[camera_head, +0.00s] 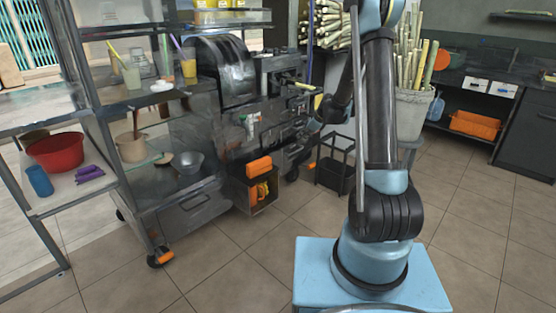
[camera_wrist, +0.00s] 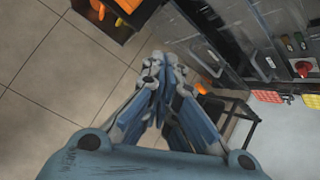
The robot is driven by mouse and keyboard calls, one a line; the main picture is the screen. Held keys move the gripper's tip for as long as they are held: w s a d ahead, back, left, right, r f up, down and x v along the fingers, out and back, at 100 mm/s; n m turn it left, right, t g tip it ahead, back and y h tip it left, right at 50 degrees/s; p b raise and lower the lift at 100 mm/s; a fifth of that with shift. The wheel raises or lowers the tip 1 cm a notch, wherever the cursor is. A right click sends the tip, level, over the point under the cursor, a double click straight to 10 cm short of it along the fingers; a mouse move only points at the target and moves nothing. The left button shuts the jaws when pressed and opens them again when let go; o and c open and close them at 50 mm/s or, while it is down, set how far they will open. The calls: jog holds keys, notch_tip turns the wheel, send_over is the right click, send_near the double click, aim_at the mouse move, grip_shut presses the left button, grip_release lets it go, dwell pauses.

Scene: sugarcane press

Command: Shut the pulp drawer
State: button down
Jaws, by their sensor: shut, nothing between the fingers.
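A metal drawer front with a bar handle (camera_head: 193,203) is low in the cart at the left of the head view. I cannot tell for sure which is the pulp drawer, or how far the drawer front stands out. My gripper (camera_wrist: 155,62) is shut and empty in the wrist view, pointing down beside the machine, apart from the box at the top edge (camera_wrist: 132,22). In the head view my arm partly hides the gripper area.
The dark press machine (camera_head: 225,75) stands behind, with a red knob (camera_wrist: 303,68) on its panel. A black open-frame rack (camera_head: 333,172) stands on the floor right of the box. A grey bucket of cane (camera_head: 412,108) is behind my arm. The tiled floor in front is clear.

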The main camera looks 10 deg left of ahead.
jog(key=w+a+f+m+y, duration=0.1)
jog(key=w+a+f+m, duration=0.25)
jog(key=f, duration=0.35)
jog(key=w+a+f+m, duration=0.2)
jog(key=w+f, duration=0.2)
jog(key=f, duration=0.3)
send_near(278, 156)
jog(key=s+a+f, duration=0.2)
jog(key=s+f, duration=0.2)
jog(key=w+a, duration=0.2)
jog(key=a, duration=0.1)
jog(key=shift+t, duration=0.3)
jog(key=shift+w+a, duration=0.9)
jog(key=shift+a, duration=0.25)
jog(key=shift+w+a, duration=0.9)
jog(key=shift+a, duration=0.25)
jog(key=shift+r, duration=0.1)
